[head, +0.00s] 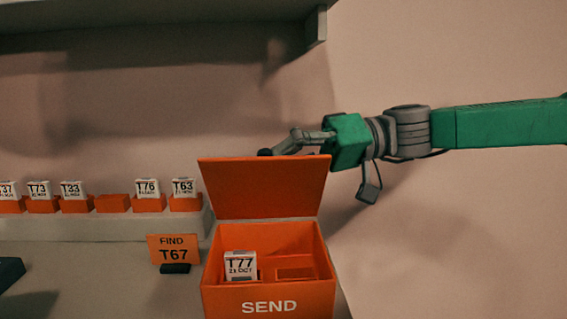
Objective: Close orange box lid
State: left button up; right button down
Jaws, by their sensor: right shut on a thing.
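The orange box (268,298) marked SEND stands on the counter at the lower middle. Its lid (263,188) is hinged at the back and stands upright, leaning slightly back. Inside the box are a white carton (240,266) labelled T77, at the left, and an orange holder (294,273) with no carton in it, at the right. My right gripper (268,151) comes in from the right at the lid's top edge, shut on the lid; its fingers are partly hidden behind the edge. My left gripper is not in view.
A pale ledge (100,225) at the left holds several orange holders with white cartons; one holder (113,203) is empty. An orange sign (173,249) reading FIND T67 stands left of the box. A dark object (10,272) lies at the left edge. A shelf (160,14) hangs above.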

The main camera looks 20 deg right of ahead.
aim_at(280, 175)
jog(key=shift+s+a+f+n+b, duration=0.2)
jog(key=shift+s+f+n+b, duration=0.3)
jog(key=shift+s+b, duration=0.3)
jog(key=shift+s+a+f+n+b, duration=0.25)
jog(key=shift+s+n+b, duration=0.4)
jog(key=shift+b, duration=0.25)
jog(key=s+a+f+n+t+h+b, duration=0.1)
jog(key=s+f+n+b, duration=0.3)
jog(key=b, duration=0.3)
jog(key=shift+f+t+b, duration=0.3)
jog(key=shift+f+t, duration=0.1)
jog(key=shift+f, duration=0.45)
jog(key=shift+s+a+f+b, duration=0.1)
jog(key=shift+s+f+b, duration=0.2)
jog(key=shift+f+b, duration=0.3)
dwell(0.4)
jog(key=shift+r, duration=0.1)
dwell(0.6)
